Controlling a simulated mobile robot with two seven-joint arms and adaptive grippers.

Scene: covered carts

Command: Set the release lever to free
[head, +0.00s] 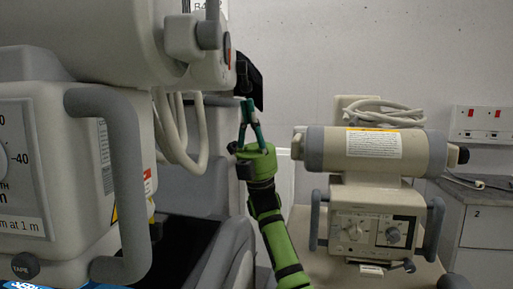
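My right gripper (247,103) is on the end of the green arm that comes up from the bottom centre. Its teal fingers point up and lean together at the tips, with no object visible between them. A black lever-like part (250,78) hangs from the right end of the large beige machine head (100,38), just above the fingertips. I cannot tell whether they touch, or whether this part is the release lever. No lever marking or position is legible. My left gripper is not in view.
The left machine has a grey handle (120,170) and hanging pale cables (180,140). A second beige unit (375,152) with knobs, side handles and a coiled cable (383,112) stands on the right. A grey cabinet (480,220) is behind it.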

